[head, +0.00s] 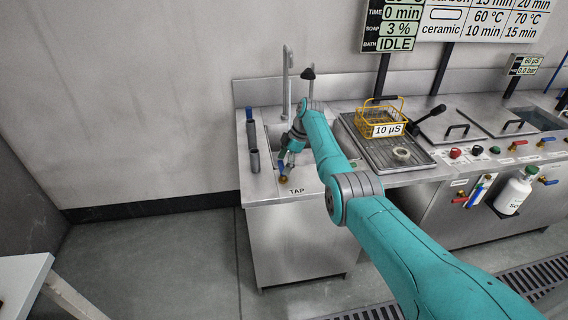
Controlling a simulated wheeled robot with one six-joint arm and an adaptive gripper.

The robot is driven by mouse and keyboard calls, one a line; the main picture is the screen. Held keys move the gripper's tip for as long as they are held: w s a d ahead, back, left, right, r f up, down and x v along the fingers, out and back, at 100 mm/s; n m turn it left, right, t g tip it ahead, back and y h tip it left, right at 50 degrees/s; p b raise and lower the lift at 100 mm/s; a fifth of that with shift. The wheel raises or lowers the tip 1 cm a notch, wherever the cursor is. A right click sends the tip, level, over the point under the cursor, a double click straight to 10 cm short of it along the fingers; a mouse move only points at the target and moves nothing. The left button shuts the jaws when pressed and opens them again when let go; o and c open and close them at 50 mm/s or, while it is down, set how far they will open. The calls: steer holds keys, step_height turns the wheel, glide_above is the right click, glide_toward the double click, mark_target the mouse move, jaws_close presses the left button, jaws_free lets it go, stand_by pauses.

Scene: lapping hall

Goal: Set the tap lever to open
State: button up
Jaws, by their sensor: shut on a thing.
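The tap (283,179) is a small brass fitting at the front edge of the sink counter, beside the label TAP. Its lever (281,167) is a small blue-looking piece standing up from it, partly hidden by my gripper. My gripper (286,161) points down at the tap and is shut on the lever. The contact is small in the picture, and the exact angle of the lever is hard to tell.
A sink with a tall spout (286,70) lies behind my gripper. A yellow wire basket (381,117) sits on the draining tray (372,150) to the right. The floor at the left is clear.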

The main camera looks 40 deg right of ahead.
steer(key=o, duration=1.4)
steer(key=shift+o, duration=0.2)
steer(key=v, duration=1.2)
steer(key=shift+s+f, duration=0.1)
